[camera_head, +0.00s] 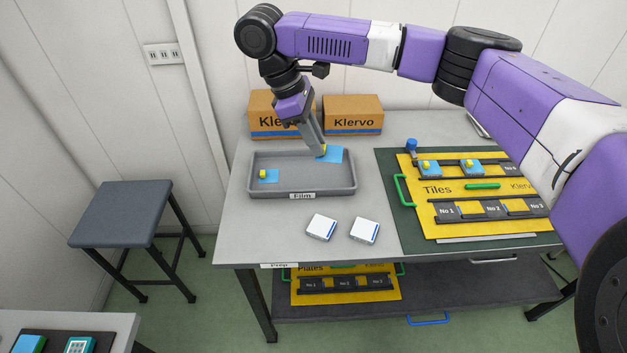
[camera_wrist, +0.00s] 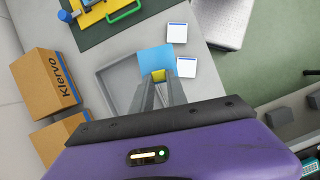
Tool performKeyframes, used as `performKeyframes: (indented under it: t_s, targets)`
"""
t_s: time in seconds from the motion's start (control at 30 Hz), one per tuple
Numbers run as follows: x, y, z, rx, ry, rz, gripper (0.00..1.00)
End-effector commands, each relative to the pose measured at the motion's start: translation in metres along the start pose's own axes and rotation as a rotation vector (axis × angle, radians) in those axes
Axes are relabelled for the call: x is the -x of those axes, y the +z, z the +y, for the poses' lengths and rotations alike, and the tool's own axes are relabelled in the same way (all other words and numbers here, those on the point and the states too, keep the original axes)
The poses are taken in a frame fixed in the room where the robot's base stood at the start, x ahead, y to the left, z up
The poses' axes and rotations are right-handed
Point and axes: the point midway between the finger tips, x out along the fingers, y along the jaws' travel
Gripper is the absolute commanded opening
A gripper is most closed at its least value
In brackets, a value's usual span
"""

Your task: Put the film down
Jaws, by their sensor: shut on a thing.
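My gripper (camera_head: 322,152) is shut on the yellow tab of a blue film (camera_head: 333,156) at the right part of the grey tray labelled Film (camera_head: 300,190). In the wrist view the blue film (camera_wrist: 155,57) shows beyond the fingertips (camera_wrist: 158,77), over the tray's edge area. I cannot tell whether this film touches the tray or hangs above it. Another blue film (camera_head: 269,179) with a yellow tab lies in the tray's left part.
Two white boxes (camera_head: 321,227) (camera_head: 364,230) lie in front of the tray. Two Klervo cartons (camera_head: 352,115) stand behind it. The yellow Tiles board (camera_head: 470,195) lies on a green mat at right, with two tabbed blue pieces (camera_head: 428,168) (camera_head: 472,167) on it.

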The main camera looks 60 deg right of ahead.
Motion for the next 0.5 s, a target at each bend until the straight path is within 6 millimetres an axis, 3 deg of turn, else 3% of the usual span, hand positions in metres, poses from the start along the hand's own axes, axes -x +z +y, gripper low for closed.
performKeyframes:
  t_s: [0.5]
  targets:
    - [0.014,-0.01,0.071,0.832,0.35,0.002,0.02]
